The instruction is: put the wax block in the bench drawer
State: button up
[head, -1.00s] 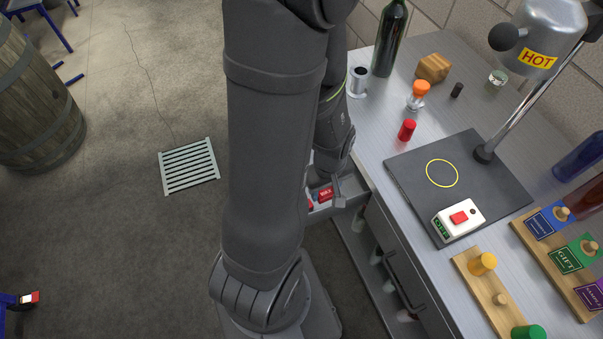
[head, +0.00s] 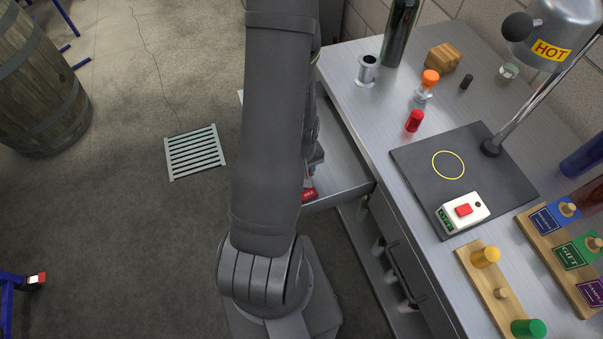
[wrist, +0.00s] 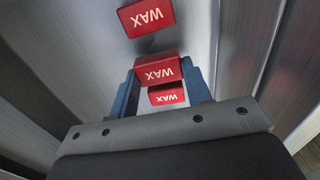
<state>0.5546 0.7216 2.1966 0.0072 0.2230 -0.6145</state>
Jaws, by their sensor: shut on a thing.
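The red wax block (wrist: 157,70), marked WAX, is between the blue fingertips of my gripper (wrist: 158,82) in the wrist view; the gripper is shut on it. Two more red WAX blocks show in the wrist view, one (wrist: 146,17) above it in the picture and a smaller-looking one (wrist: 167,95) just below it, both apparently in the drawer. The bench drawer (head: 350,190) stands open at the bench's left side in the head view. A red block (head: 309,194) shows there beside my arm; which one, I cannot tell. My arm hides most of the gripper and part of the drawer.
The bench top carries a dark board (head: 480,185) with a white switch box (head: 463,213), a red cylinder (head: 414,121), an orange-topped stopper (head: 430,78), a wooden block (head: 442,58) and a dark bottle (head: 400,35). A floor grate (head: 195,151) lies left of the drawer.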

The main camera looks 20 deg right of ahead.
jog(key=shift+f, duration=0.6)
jog(key=o, duration=1)
jog(key=shift+f, duration=0.15)
jog(key=shift+o, duration=0.2)
notch_tip(320, 180, up, 12)
jog(key=shift+r, duration=0.2)
jog(key=shift+f, duration=0.15)
jog(key=shift+f, duration=6)
